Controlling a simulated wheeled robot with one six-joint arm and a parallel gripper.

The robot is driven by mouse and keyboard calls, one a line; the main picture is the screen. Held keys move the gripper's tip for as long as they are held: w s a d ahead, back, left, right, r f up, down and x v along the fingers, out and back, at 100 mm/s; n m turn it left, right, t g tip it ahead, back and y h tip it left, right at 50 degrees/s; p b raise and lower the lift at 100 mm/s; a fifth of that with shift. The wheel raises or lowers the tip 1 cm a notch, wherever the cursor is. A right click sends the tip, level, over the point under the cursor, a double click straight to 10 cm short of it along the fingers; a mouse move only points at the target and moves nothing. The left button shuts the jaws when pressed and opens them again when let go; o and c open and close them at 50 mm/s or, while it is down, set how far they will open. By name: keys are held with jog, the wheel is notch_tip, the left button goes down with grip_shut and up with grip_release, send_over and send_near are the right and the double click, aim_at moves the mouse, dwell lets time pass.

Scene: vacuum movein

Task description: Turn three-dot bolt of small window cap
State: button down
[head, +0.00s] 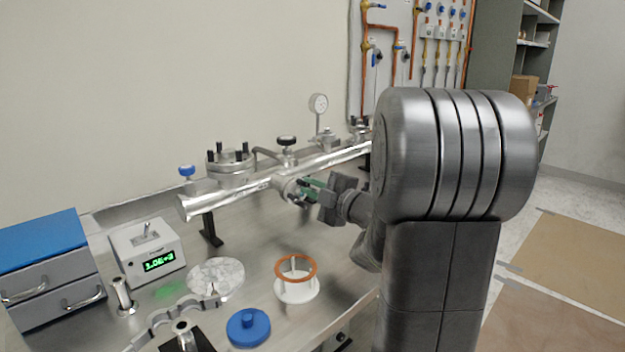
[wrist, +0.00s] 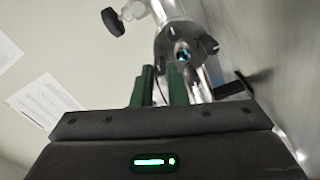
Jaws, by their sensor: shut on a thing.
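The small window cap (head: 290,187) is on the side of the silver tube, facing my arm. In the wrist view the cap (wrist: 178,37) is a round metal flange with a bluish window in its centre and dark bolts around its rim. My gripper (head: 305,184) is at the cap, and its green fingers also show in the wrist view (wrist: 162,70), close together at the cap's lower left. They are shut on a bolt there, which the fingers mostly hide. The dot marks are too small to read, so I cannot tell which bolt it is from them.
The silver tube (head: 240,195) carries a bolted flange (head: 230,160), a gauge (head: 318,103) and black and blue knobs. On the bench are a readout box (head: 148,252), a white stand with an orange ring (head: 296,267), a blue lid (head: 248,327) and a blue-topped drawer unit (head: 45,265).

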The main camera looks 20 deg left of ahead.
jog(key=shift+m+p, duration=4.9)
jog(key=shift+m, duration=2.9)
jog(key=c, duration=1.4)
grip_release()
jog(key=shift+c, duration=0.2)
jog(key=v, duration=1.3)
jog(key=shift+d, duration=0.4)
